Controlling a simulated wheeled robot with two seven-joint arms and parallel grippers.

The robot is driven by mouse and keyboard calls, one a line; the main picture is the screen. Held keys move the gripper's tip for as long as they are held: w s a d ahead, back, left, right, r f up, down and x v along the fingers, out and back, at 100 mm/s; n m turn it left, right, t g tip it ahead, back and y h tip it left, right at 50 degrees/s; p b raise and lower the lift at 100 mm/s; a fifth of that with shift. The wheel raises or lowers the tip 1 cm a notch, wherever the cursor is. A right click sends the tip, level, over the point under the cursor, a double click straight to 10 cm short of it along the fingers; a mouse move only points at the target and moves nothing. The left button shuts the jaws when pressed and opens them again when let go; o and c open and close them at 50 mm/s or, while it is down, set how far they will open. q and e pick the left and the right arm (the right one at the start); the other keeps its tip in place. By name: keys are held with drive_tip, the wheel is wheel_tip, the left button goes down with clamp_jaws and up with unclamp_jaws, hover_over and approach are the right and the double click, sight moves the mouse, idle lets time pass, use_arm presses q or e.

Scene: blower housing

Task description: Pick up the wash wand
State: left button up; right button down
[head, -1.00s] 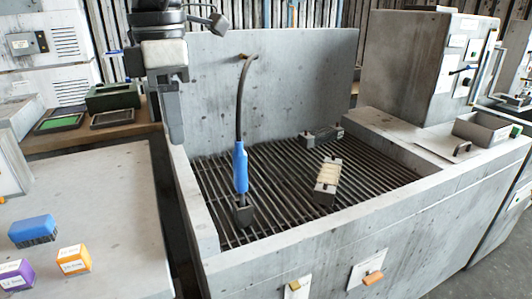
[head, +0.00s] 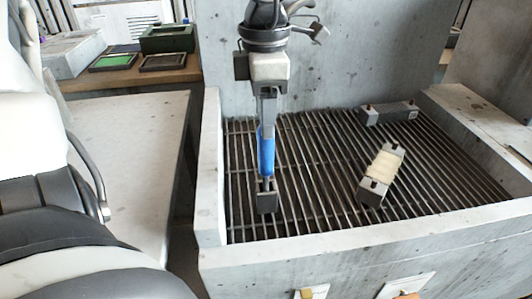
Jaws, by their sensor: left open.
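The wash wand (head: 266,155) has a blue handle and a dark head that rests on the slatted grate of the grey basin. It stands roughly upright near the basin's left side. My left gripper (head: 267,122) points down from above, its fingers lined up with the top of the blue handle. It is open. The gripper covers the wand's upper end and hose, and I cannot tell whether the fingers are around the handle or in front of it. My right gripper is not in view.
A pale block-like part (head: 382,172) lies on the grate to the right, with a grey part (head: 388,113) behind it. The basin's front wall (head: 370,245) and back wall stand around the grate. A green-topped tray (head: 113,62) sits on the wooden bench at back left.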

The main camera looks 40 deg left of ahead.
use_arm(q)
hover_over(266, 168)
drive_tip(key=w+a, duration=0.1)
drive_tip(key=shift+f+p, duration=0.35)
drive_tip(key=shift+f, duration=2.4)
clamp_jaws()
